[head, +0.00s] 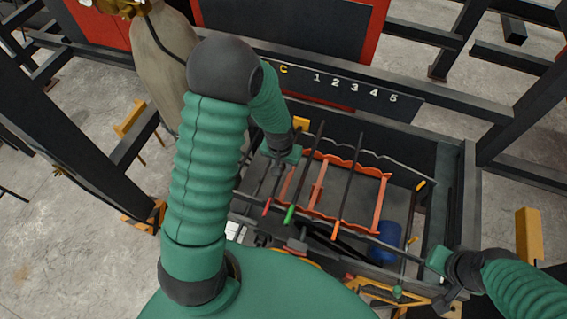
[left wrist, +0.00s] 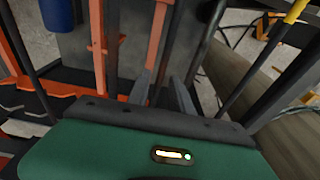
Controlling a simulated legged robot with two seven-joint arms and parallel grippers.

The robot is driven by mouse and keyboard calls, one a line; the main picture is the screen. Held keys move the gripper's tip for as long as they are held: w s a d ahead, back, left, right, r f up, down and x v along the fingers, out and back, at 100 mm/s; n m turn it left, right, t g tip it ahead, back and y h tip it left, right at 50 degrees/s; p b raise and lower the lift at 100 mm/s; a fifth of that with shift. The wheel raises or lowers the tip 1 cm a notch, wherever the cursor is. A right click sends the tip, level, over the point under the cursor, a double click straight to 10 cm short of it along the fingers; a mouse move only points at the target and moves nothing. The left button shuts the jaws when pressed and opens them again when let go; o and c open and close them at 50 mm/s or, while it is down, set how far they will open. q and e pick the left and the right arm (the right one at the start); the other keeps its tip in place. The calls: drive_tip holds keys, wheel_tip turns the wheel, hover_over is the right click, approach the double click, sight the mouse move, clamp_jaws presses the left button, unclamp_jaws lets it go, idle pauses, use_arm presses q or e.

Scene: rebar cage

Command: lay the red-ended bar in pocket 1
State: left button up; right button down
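My left gripper (head: 272,172) reaches down over the left side of the orange rack (head: 378,200). In the left wrist view its two grey fingers (left wrist: 163,92) stand apart with no bar visible between them; an orange rail shows beyond. Dark bars lie across the rack. One has a red end (head: 267,207), just below my left gripper. Beside it is a green-ended bar (head: 290,213), and farther right one with an orange-red end (head: 335,231). My right gripper (head: 437,268) is at the lower right; its fingers are unclear. A board (head: 340,92) carries the numbers 1 to 5; pocket 1 itself cannot be made out.
A dark-walled bin (head: 452,190) surrounds the rack. A blue cylinder (head: 385,241) stands inside at the right, near a yellow-tipped bar (head: 420,186). A beige cylinder (head: 163,60) stands behind on the left. Dark steel beams (head: 75,165) flank both sides.

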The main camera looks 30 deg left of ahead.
use_arm(q)
drive_tip(key=shift+o, duration=0.7)
wheel_tip(320, 180, up, 16)
drive_tip(key=s+b, duration=0.1)
drive_tip(key=s, duration=0.1)
drive_tip(key=shift+s+d+r, duration=0.15)
drive_tip(key=shift+d+r, duration=0.1)
drive_tip(key=shift+d, duration=0.1)
